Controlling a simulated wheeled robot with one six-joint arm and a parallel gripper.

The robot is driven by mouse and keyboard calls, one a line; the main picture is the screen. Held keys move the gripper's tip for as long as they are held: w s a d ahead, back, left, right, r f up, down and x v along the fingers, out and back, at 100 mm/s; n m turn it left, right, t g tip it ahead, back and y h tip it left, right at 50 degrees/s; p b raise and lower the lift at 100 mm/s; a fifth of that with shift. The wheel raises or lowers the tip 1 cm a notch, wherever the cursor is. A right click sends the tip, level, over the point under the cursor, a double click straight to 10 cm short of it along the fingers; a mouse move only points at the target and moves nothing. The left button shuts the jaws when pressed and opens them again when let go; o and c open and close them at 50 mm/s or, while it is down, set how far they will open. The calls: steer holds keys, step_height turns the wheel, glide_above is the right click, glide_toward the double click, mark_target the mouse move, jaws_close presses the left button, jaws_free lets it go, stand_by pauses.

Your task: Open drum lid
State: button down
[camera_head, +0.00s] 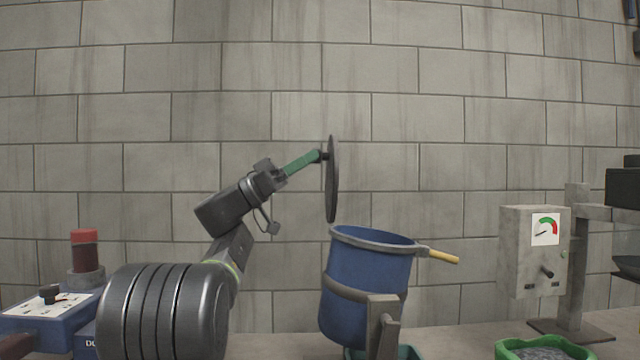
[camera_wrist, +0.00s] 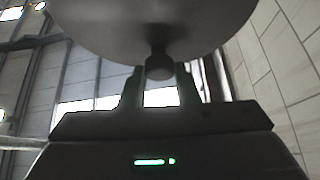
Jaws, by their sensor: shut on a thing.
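The blue drum (camera_head: 365,290) stands slightly tilted in its bracket, with its top rim open. Its grey round lid (camera_head: 332,180) stands nearly upright above the left side of the rim, seen edge-on. A dark knob (camera_head: 323,156) sticks out of the lid's left face. My gripper (camera_head: 317,157), with green fingers, is shut on this knob from the left. In the wrist view the lid (camera_wrist: 155,25) fills the top, and its knob (camera_wrist: 159,65) lies between the fingertips of my gripper (camera_wrist: 160,85). The inside of the drum is hidden.
A yellow handle (camera_head: 444,257) sticks out right from the drum rim. A grey gauge box (camera_head: 533,250) on a post stands at right. A green tray (camera_head: 545,347) lies at front right. A blue control box (camera_head: 45,310) with a red-topped cylinder (camera_head: 85,250) stands at left.

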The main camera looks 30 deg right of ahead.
steer(key=shift+w+a+f+g+h+b, duration=0.35)
steer(key=shift+a+h+b, duration=0.2)
steer(key=shift+b, duration=0.35)
steer(key=shift+w+a+f+g+h+b, duration=0.3)
steer(key=shift+a+h+b, duration=0.2)
steer(key=shift+b, duration=0.4)
steer(key=c, duration=1.1)
jaws_free()
steer(key=shift+a, duration=0.1)
steer(key=v, duration=1.3)
steer(key=shift+a+f+b, duration=0.25)
steer(key=shift+f+b, duration=0.05)
steer(key=shift+f, duration=0.05)
steer(key=shift+w+d, duration=0.1)
